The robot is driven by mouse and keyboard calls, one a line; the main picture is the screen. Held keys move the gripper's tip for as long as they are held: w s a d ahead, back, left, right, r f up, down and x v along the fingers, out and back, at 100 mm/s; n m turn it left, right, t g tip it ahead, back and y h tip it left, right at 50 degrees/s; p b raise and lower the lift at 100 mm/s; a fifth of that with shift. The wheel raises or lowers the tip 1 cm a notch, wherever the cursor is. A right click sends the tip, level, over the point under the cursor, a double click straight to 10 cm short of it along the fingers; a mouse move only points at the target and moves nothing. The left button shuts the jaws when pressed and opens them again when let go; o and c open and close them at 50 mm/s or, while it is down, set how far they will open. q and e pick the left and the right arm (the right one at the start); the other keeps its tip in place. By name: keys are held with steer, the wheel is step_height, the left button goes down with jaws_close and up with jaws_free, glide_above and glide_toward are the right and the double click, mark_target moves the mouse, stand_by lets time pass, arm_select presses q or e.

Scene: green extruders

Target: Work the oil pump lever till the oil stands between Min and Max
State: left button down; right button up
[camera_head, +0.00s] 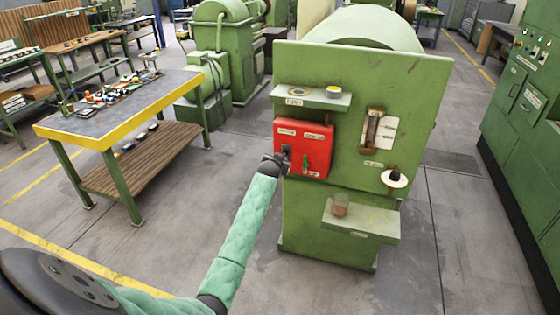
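A green machine panel (347,185) stands in front of me. A sight gauge (371,127) with a white label plate is on its right part; the oil level is too small to read. Below it, a black knob (396,174) sits over a white round disc; I cannot tell whether this is the pump lever. A red box (315,138) on the left part carries small labels, a dark switch and a small green handle (305,162). My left gripper (283,158) is at the red box's left edge, by the dark switch; its fingers are too small to read. My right gripper is not in view.
An upper shelf (312,98) on the panel holds a yellow-topped cup (333,90). A lower shelf (368,222) holds a glass jar (340,205). A yellow-edged workbench (110,142) with parts stands left. A green control cabinet (520,120) stands right. The floor in front is clear.

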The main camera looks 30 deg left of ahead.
arm_select(q)
steer(key=shift+a+r, duration=0.1)
steer(key=shift+r, duration=0.1)
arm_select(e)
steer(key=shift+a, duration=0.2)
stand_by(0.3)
arm_select(q)
steer(key=c, duration=1.1)
jaws_free()
steer(key=shift+c, duration=0.2)
steer(key=shift+s+f, duration=0.1)
steer(key=shift+f, duration=0.05)
steer(key=shift+s, duration=0.25)
steer(key=b+v, duration=0.2)
steer(key=v, duration=0.5)
steer(key=shift+d+r+b, duration=0.2)
steer(key=shift+b, duration=0.2)
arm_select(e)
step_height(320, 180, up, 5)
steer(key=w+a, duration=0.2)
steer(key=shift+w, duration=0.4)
arm_select(q)
steer(key=shift+c, duration=0.3)
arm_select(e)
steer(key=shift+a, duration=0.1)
